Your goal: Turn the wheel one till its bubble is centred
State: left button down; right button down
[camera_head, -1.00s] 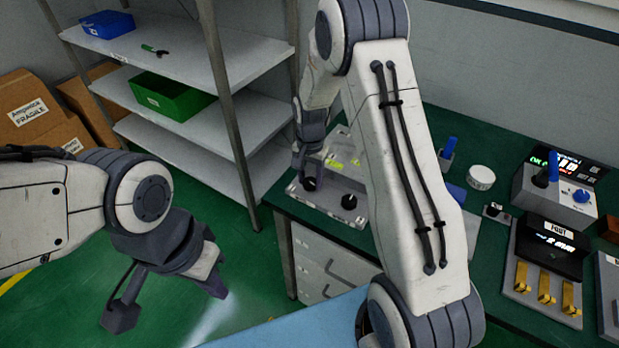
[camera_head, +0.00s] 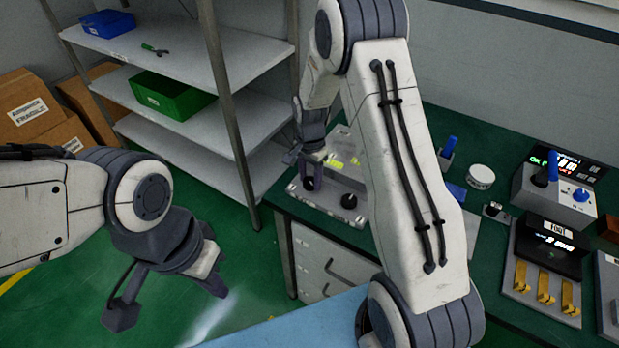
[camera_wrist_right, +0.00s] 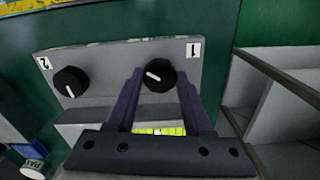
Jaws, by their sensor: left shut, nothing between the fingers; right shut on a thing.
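Wheel one (camera_wrist_right: 159,75) is a black knob with a white pointer line, beside the label 1 (camera_wrist_right: 193,50) in the right wrist view. My right gripper (camera_wrist_right: 158,82) is shut on it, one finger on each side. In the head view my right gripper (camera_head: 309,170) comes down over wheel one (camera_head: 308,184) on the grey levelling plate (camera_head: 325,208). A yellow-green vial (camera_wrist_right: 160,130) shows partly behind the gripper body; its bubble's position cannot be made out. My left gripper (camera_head: 219,289) is shut and empty, hanging low at the left, away from the bench.
Wheel two (camera_wrist_right: 70,82) is a similar knob beside label 2. My right arm hides part of the bench. A white round container (camera_head: 480,177), a box with blue controls (camera_head: 553,190) and a panel with brass levers (camera_head: 543,283) stand to the right. A shelf (camera_head: 185,60) stands left of the bench.

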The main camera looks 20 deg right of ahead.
aim_at(310, 182)
jog(key=shift+c, duration=1.5)
grip_release()
jog(key=shift+s, duration=0.1)
notch_tip(310, 182, up, 10)
jog(key=b, duration=0.1)
jog(key=shift+r, duration=0.25)
jog(key=s+a+r+n, duration=0.3)
jog(key=s+a+n, duration=0.45)
jog(key=s, duration=0.25)
jog(key=s+a+r+n, duration=0.4)
jog(key=s+a+n, duration=0.2)
jog(key=s+a, duration=0.3)
jog(key=s+f+n+y, duration=0.1)
jog(key=s+n, duration=0.5)
jog(key=s, duration=0.4)
jog(key=shift+s+d, duration=0.15)
jog(key=shift+d, duration=0.05)
